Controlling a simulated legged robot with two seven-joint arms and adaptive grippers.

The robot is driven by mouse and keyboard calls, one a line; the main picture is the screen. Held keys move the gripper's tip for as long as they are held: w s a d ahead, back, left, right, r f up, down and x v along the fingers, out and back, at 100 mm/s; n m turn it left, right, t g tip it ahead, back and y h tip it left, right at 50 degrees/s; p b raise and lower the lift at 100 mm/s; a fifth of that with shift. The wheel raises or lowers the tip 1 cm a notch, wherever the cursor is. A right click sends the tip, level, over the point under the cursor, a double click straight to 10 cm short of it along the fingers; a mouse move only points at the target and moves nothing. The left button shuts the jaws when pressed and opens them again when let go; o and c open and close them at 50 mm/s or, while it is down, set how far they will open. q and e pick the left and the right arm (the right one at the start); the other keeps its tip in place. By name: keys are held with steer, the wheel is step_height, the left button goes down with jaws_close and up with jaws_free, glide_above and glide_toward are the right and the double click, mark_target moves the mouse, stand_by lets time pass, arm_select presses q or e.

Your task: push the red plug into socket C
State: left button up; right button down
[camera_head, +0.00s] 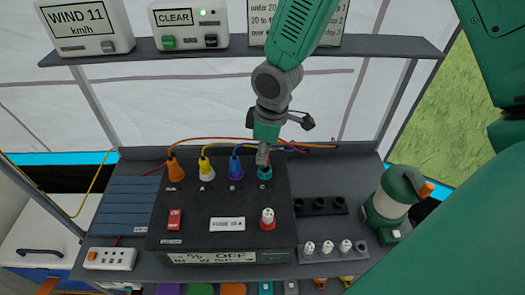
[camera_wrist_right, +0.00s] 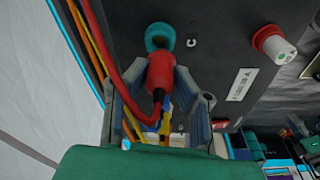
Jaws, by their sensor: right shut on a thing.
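The red plug (camera_wrist_right: 160,74) is held between the fingers of my right gripper (camera_wrist_right: 160,88), with its red cable running back between them. In the head view my right gripper (camera_head: 263,153) is right over socket C (camera_head: 265,173), the teal ring at the right end of the black box's socket row, and hides the plug. In the wrist view the plug's front end overlaps the lower edge of the teal socket ring (camera_wrist_right: 160,37), beside a printed C. How deep the plug sits cannot be told. My left gripper is not in view.
The black box (camera_head: 195,205) carries orange (camera_head: 175,170), yellow (camera_head: 206,170) and blue (camera_head: 236,170) plugs with cables behind. A red-and-white knob (camera_head: 267,219) and a red switch (camera_head: 174,219) are in front. A lantern (camera_head: 390,205) stands at right; a shelf (camera_head: 360,45) crosses above.

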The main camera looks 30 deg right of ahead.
steer(key=shift+d+f, duration=0.4)
steer(key=shift+f, duration=0.05)
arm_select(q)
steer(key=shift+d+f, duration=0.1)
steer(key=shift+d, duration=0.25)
arm_select(e)
steer(key=shift+f, duration=0.1)
arm_select(q)
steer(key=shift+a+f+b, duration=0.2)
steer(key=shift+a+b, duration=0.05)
steer(key=shift+b, duration=0.05)
arm_select(e)
steer(key=shift+a+f, duration=0.25)
steer(key=shift+a, duration=0.05)
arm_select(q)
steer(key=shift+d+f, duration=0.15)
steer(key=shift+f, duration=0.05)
arm_select(e)
steer(key=shift+d+f, duration=0.2)
steer(key=shift+f, duration=0.5)
steer(key=c, duration=1.3)
jaws_free()
steer(key=shift+a, duration=0.1)
